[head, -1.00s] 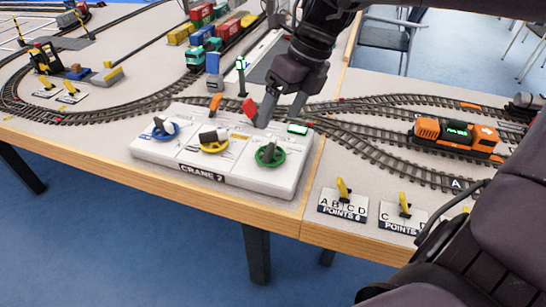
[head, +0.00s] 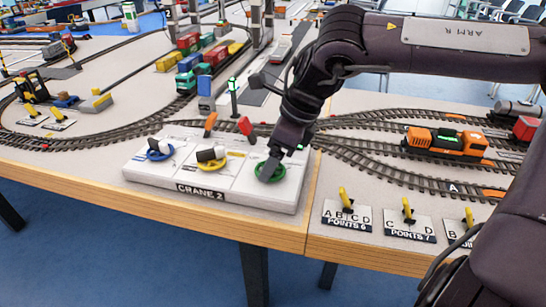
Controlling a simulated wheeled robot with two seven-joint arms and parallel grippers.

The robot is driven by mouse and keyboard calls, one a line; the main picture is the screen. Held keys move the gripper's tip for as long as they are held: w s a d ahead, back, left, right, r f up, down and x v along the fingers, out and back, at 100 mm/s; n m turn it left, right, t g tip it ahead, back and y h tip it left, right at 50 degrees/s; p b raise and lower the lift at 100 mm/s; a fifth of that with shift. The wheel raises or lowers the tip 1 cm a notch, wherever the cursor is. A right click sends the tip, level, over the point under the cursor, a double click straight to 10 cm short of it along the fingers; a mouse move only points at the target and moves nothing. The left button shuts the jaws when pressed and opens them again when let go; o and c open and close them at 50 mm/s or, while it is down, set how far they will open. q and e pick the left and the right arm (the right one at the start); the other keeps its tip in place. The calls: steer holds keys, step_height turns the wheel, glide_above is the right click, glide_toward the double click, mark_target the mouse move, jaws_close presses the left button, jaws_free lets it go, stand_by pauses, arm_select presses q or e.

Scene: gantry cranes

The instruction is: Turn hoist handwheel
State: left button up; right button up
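The white control panel marked CRANE 2 (head: 225,196) sits at the table's front edge. It carries a blue handwheel (head: 154,155) at left, a yellow handwheel (head: 207,166) in the middle and a green handwheel (head: 282,174) at right. The small writing is too blurred to tell which is the hoist wheel. My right gripper (head: 267,172) points down at the green wheel, its fingers over the wheel's middle. The fingers and wrist hide the wheel's grip, so I cannot tell whether they are closed on it. My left gripper is not in view.
Tracks run behind. An orange locomotive (head: 445,142) is at right. Points levers (head: 346,199) stand right of the panel.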

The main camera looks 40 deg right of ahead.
steer(key=shift+f, duration=0.1)
steer(key=c, duration=1)
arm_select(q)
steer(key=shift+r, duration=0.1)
